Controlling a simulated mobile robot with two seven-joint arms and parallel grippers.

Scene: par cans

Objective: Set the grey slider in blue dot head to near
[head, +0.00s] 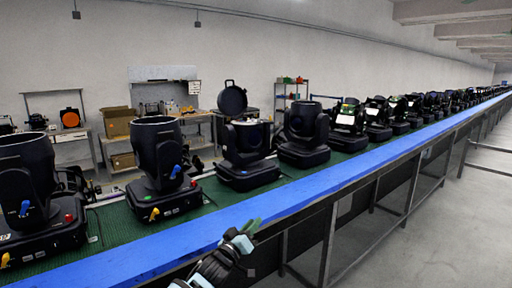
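Several black moving-head lights stand in a row on the green belt (110,222). The nearest-left head (24,180) and the second head (158,155) each carry a blue knob, a red button and a yellow lever.
A blue rail (320,188) runs along the belt's near edge, with dark metal legs below. More heads (304,135) continue toward the far right. Benches, cardboard boxes (118,122) and a shelf stand behind the belt. The grey floor (455,225) at right is clear.

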